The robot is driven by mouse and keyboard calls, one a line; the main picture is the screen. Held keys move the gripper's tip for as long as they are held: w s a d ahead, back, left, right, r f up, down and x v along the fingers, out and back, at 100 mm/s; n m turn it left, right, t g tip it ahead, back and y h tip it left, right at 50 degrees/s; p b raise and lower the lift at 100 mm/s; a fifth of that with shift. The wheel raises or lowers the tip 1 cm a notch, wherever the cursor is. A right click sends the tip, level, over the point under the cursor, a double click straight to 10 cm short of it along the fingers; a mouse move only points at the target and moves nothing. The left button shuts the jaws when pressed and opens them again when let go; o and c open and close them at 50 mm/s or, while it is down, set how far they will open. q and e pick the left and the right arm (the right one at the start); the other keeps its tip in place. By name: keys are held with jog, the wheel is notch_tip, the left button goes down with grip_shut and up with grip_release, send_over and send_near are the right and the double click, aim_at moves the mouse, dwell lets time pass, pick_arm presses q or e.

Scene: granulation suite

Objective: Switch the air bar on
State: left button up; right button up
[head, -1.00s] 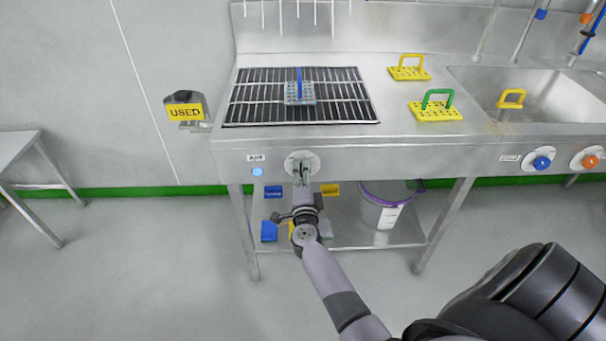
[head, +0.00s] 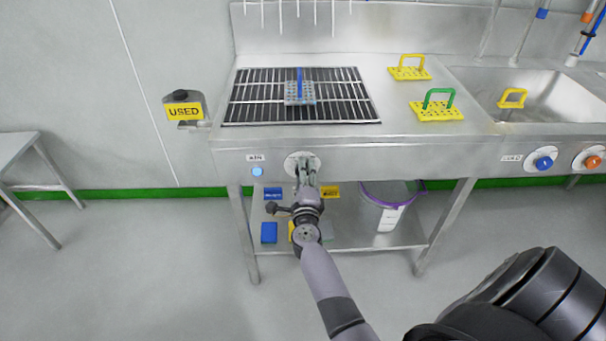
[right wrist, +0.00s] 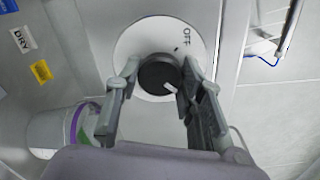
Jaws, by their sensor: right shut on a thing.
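The dark round knob (right wrist: 158,74) sits on a white round plate (right wrist: 134,42) marked OFF, on the front panel of the steel bench. Its white mark points toward the lower right in the right wrist view, away from the word OFF. My right gripper (head: 304,172) is shut on the knob, with one finger on each side, as the right wrist view also shows (right wrist: 155,80). In the head view the gripper largely hides the knob. A label reading AIR (head: 256,158) and a light-blue round lamp (head: 257,171) are left of it. My left gripper is out of view.
Above the panel is a black grating (head: 345,100) with a blue-handled plate (head: 299,94) on it. Several thin nozzles hang behind. Blue (head: 543,163) and orange (head: 591,162) knobs are far right. A bucket (head: 383,212) stands on the shelf below.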

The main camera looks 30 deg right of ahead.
jog(key=shift+f, duration=0.1)
jog(key=o, duration=1.1)
jog(key=shift+o, duration=0.2)
